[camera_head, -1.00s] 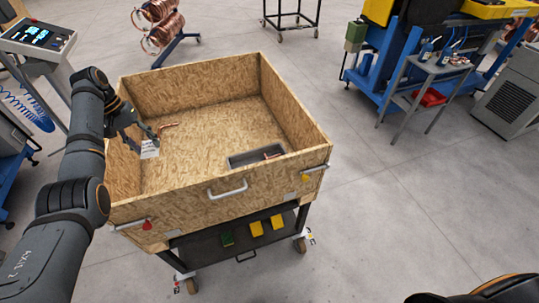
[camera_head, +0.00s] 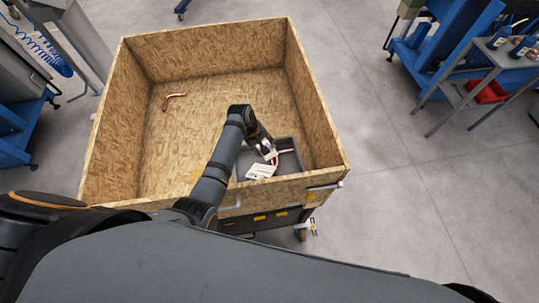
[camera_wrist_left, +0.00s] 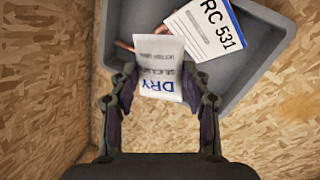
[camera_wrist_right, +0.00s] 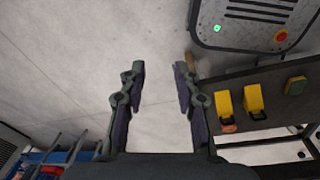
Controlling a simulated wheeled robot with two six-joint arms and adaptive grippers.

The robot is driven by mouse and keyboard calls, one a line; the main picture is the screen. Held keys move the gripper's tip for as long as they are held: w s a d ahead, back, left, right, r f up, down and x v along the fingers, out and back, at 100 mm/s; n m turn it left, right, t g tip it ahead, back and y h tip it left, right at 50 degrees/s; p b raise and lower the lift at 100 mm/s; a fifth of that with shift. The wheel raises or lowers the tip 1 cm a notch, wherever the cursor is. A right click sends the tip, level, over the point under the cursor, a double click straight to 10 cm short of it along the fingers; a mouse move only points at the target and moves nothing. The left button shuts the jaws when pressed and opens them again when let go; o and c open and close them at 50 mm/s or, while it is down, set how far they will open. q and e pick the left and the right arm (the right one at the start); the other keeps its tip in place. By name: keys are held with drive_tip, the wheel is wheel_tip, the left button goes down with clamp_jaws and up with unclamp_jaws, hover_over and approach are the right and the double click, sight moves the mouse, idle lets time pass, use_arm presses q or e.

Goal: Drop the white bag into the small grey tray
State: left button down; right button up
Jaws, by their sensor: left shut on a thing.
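The white bag (camera_wrist_left: 161,70), printed "DRY", is held between the fingers of my left gripper (camera_wrist_left: 158,85). In the head view the bag (camera_head: 266,148) and my left gripper (camera_head: 262,140) are over the small grey tray (camera_head: 298,147) in the wooden crate's near right corner. The tray also shows in the left wrist view (camera_wrist_left: 265,45), beneath and ahead of the bag. I cannot tell whether the bag touches the tray. A white card marked "RC 531" (camera_wrist_left: 208,28) and part of a copper tube lie in the tray. My right gripper (camera_wrist_right: 159,72) is open and empty.
The wooden crate (camera_head: 215,85) has high walls around the tray. A bent copper tube (camera_head: 174,97) lies on its floor at the far left, with clear floor between. My right gripper is outside the crate, near yellow blocks (camera_wrist_right: 254,98) and a grey control panel (camera_wrist_right: 250,35).

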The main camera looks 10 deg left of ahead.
sight(265, 158)
use_arm(q)
wheel_tip(265, 158, down, 4)
drive_tip(key=shift+w+f, duration=0.1)
drive_tip(key=shift+f, duration=0.05)
wheel_tip(265, 158, down, 4)
drive_tip(key=shift+r, duration=0.2)
drive_tip(key=shift+f, duration=0.2)
drive_tip(key=shift+f+b, duration=0.45)
drive_tip(key=shift+b, duration=0.1)
use_arm(e)
drive_tip(key=shift+w+f, duration=0.35)
drive_tip(key=shift+w, duration=0.05)
use_arm(q)
drive_tip(key=c, duration=0.6)
unclamp_jaws()
drive_tip(key=shift+r, duration=0.1)
